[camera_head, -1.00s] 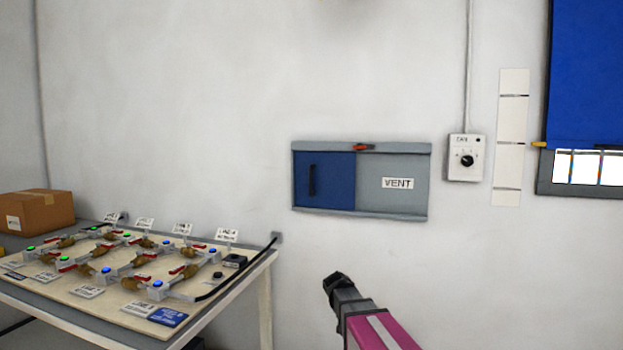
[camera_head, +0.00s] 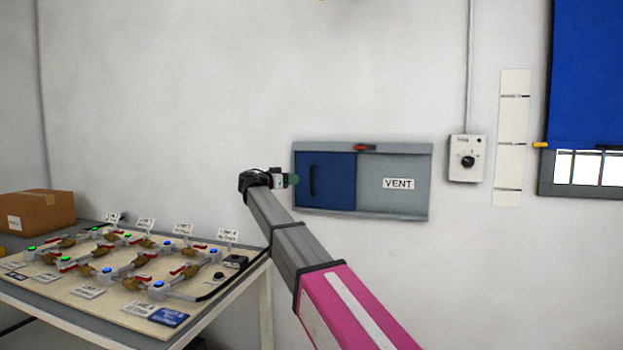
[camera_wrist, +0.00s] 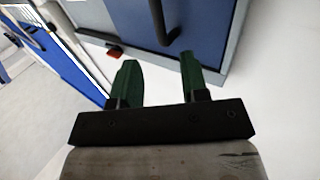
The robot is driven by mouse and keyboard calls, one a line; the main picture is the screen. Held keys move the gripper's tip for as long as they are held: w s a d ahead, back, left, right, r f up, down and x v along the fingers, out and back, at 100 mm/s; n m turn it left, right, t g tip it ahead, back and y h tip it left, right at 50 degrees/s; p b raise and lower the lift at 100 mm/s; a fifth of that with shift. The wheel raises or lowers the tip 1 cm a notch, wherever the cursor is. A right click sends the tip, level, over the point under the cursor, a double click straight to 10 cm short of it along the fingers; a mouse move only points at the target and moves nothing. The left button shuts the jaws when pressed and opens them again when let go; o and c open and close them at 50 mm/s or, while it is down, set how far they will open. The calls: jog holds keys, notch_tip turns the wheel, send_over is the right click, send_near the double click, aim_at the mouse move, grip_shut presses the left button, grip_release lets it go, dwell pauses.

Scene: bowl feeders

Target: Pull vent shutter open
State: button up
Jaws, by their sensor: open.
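The vent (camera_head: 393,205) is a grey wall frame with a blue sliding shutter (camera_head: 336,182) on its left half and a VENT label on its right. The shutter has a dark upright bar handle (camera_head: 312,180) near its left edge. My gripper (camera_head: 293,181) is at the left edge of the vent frame, apart from the handle as far as I can tell. In the wrist view, my gripper (camera_wrist: 158,78) shows two green fingers spread apart with nothing between them. The handle (camera_wrist: 160,22) lies beyond the fingertips, against the blue shutter (camera_wrist: 125,18).
An orange-red latch piece (camera_head: 365,147) sits on the vent's top rail. A bench (camera_head: 262,268) with valves and labels stands at lower left, with a cardboard box (camera_head: 38,212) behind. A dial box (camera_head: 466,158) and a blue blind (camera_head: 598,75) are on the right.

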send_over(312, 192)
jog(key=shift+w+a+f, duration=0.1)
jog(key=shift+w, duration=0.35)
grip_shut()
